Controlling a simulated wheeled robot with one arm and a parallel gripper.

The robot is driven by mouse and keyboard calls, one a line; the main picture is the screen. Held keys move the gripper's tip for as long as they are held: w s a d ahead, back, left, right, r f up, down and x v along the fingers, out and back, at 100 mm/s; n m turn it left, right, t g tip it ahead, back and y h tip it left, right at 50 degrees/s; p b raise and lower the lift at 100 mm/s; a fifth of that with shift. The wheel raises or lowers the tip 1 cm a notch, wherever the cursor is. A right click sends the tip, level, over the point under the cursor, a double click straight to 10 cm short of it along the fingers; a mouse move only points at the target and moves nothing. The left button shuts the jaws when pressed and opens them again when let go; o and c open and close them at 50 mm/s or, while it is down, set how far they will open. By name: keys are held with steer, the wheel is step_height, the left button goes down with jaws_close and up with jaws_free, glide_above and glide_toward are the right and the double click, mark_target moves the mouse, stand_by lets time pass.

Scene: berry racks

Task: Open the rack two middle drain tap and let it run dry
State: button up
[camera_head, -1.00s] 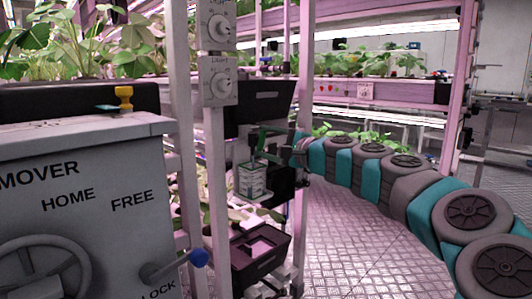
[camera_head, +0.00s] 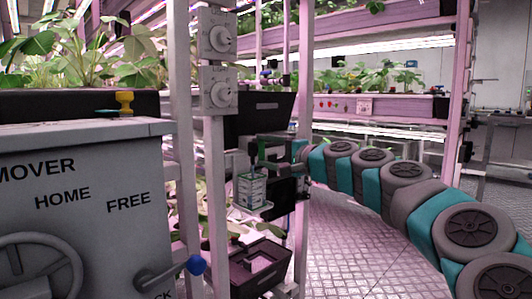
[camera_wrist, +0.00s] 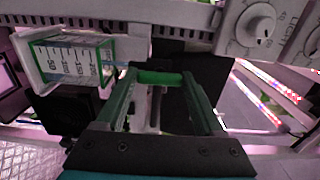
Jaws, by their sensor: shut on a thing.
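My gripper (camera_head: 264,153) is at the rack post, beside the black bin and just above a clear measuring cup (camera_head: 250,190). In the wrist view its two green fingers (camera_wrist: 160,85) stand apart with a green bar (camera_wrist: 160,77) between their tips. The gripper is shut on this bar, which looks like a tap handle. The tap body behind it is mostly hidden, and I cannot tell whether water runs. The cup also shows in the wrist view (camera_wrist: 75,62), with a green-edged scale, left of the fingers.
A grey mover box (camera_head: 80,200) with a wheel and blue-knobbed lever fills the left. Light dials (camera_head: 218,90) sit on the post above the cup. A black open tray (camera_head: 258,268) lies low below. The aisle floor (camera_head: 350,250) is clear.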

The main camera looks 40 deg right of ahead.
steer(key=o, duration=1.4)
steer(key=s, duration=0.7)
steer(key=shift+s+d, duration=0.3)
steer(key=shift+s, duration=0.1)
steer(key=shift+s, duration=0.1)
